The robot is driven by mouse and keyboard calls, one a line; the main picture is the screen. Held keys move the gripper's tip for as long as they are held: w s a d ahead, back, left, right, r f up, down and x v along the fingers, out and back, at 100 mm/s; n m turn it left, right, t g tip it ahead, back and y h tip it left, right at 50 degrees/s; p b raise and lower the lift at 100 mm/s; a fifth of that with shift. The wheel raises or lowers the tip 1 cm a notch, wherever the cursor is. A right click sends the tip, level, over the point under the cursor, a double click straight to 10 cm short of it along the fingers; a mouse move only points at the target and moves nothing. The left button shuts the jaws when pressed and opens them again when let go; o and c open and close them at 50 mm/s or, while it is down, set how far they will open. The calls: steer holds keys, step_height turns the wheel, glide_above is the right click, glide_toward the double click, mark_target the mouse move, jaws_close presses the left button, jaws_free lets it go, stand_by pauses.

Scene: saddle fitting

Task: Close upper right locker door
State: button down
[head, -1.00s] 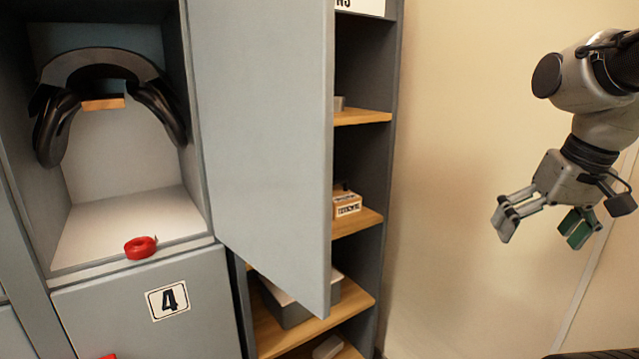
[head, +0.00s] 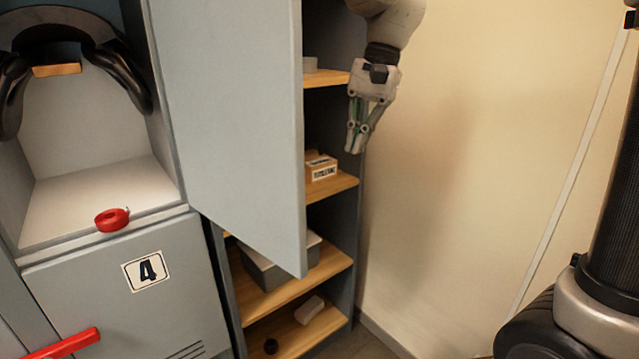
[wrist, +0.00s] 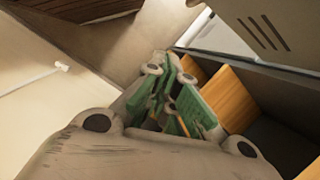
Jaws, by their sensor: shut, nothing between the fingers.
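The upper right locker door (head: 232,110) is a grey panel standing wide open, swung out to the right of its compartment. The open compartment (head: 90,190) holds a black saddle (head: 62,30) on a wooden support. My gripper (head: 355,150) is shut and empty. It hangs fingers down in front of the right edge of the shelf unit, right of the door's free edge and apart from it in the head view. In the wrist view the green-padded fingers (wrist: 178,105) are together, with wooden shelves beside them.
An open shelf unit (head: 335,188) stands behind the door, with a small labelled box (head: 321,167) and a grey bin (head: 270,268). A red roll (head: 112,220) lies on the compartment's front edge. Locker door 4 (head: 120,300) below is shut. Bare wall (head: 470,150) lies to the right.

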steer(key=s+a+f+m, duration=0.5)
steer(key=a+f, duration=0.1)
steer(key=a, duration=0.1)
steer(key=shift+s+a+f+g+y, duration=0.15)
steer(key=shift+s+a+g+y, duration=0.15)
steer(key=shift+g, duration=0.1)
stand_by(0.3)
stand_by(0.3)
